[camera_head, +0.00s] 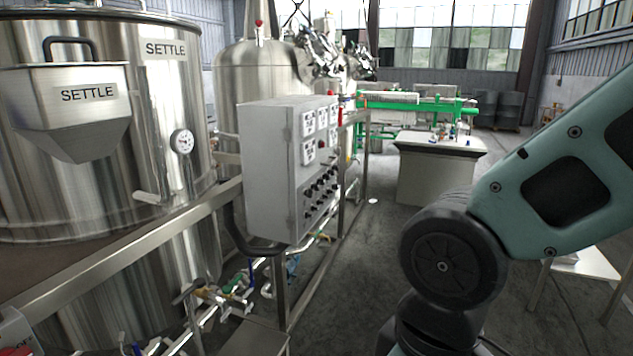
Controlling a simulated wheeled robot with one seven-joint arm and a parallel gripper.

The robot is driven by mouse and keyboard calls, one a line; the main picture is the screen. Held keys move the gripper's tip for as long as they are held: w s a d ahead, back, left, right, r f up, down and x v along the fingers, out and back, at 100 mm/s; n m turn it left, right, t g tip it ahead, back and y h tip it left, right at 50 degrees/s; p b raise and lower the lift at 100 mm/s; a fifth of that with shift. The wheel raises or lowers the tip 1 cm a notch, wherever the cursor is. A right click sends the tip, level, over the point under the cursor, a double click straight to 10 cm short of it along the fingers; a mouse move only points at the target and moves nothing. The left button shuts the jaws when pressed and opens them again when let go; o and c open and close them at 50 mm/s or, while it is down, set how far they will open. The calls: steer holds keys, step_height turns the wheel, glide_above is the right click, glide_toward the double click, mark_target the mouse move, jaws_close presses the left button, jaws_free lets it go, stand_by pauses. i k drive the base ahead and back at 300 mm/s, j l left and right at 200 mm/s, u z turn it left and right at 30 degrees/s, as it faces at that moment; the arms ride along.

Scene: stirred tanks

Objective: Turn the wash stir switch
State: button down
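A grey control box (272,165) stands on the metal frame in the middle of the view. Its narrow right-hand face carries rows of small black switches (319,192), seen at a steep angle. White display panels (309,138) sit above the switches, and a red button or lamp sits near them. The labels are too small to read, so I cannot tell which switch is the wash stir one. My arm fills the right side of the view, and its gripper is out of the picture.
A large steel tank (90,190) marked SETTLE stands at the left with a gauge (182,141). Pipes and valves (225,292) run below the frame rail (130,240). A white-topped table (440,143) stands farther back. The floor (370,240) right of the box is clear.

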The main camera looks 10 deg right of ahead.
mark_target(309, 193)
steer(key=i, duration=0.45)
steer(key=i+l+u, duration=0.15)
steer(key=i, duration=0.3)
